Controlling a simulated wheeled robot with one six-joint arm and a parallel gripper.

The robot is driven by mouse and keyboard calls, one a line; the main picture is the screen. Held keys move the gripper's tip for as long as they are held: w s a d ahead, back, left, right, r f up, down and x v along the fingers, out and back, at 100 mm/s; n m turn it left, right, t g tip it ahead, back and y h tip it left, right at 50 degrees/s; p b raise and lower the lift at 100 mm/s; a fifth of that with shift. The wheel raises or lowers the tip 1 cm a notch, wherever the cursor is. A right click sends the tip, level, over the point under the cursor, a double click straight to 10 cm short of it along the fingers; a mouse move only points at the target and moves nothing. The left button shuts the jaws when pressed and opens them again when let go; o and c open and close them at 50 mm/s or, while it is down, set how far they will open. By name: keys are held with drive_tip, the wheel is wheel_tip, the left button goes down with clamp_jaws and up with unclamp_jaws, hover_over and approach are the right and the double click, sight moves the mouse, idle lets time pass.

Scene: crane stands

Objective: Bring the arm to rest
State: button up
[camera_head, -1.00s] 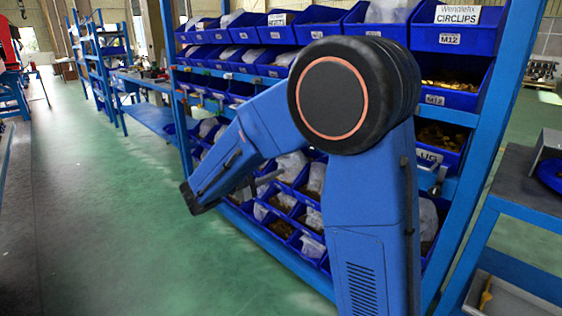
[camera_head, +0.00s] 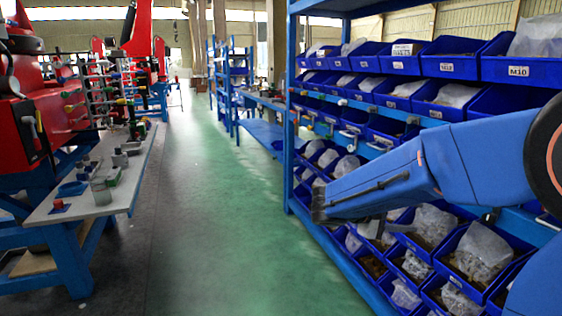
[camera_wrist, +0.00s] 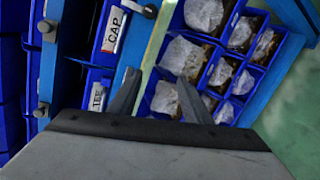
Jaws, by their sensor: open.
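My arm (camera_head: 440,165) reaches in from the right edge of the head view, and its blue link slopes down to the left in front of the bin rack. Blue bins with clear plastic bags (camera_wrist: 185,55) lie beyond the fingertips. A bin labelled CAP (camera_wrist: 114,30) shows to their left.
The blue rack (camera_head: 292,120) of bins stands close on the right, behind my arm. A grey workbench (camera_head: 105,185) with small parts and red machines (camera_head: 25,110) stand on the left. The green floor (camera_head: 225,220) between them is clear.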

drive_tip(key=s+d+f+m+g+y, duration=0.1)
drive_tip(key=s+f+m+y, duration=0.2)
drive_tip(key=s, duration=0.6)
drive_tip(key=s+d+f+g+y, duration=0.1)
drive_tip(key=s+f+y, duration=0.25)
drive_tip(key=s, duration=0.45)
drive_tip(key=s+a+f+m+t+y, duration=0.1)
drive_tip(key=s+a+m+t+y, duration=0.1)
drive_tip(key=s+a+y, duration=0.6)
drive_tip(key=shift+s+a+t, duration=0.4)
drive_tip(key=shift+a+t, duration=0.3)
drive_tip(key=shift+t, duration=0.2)
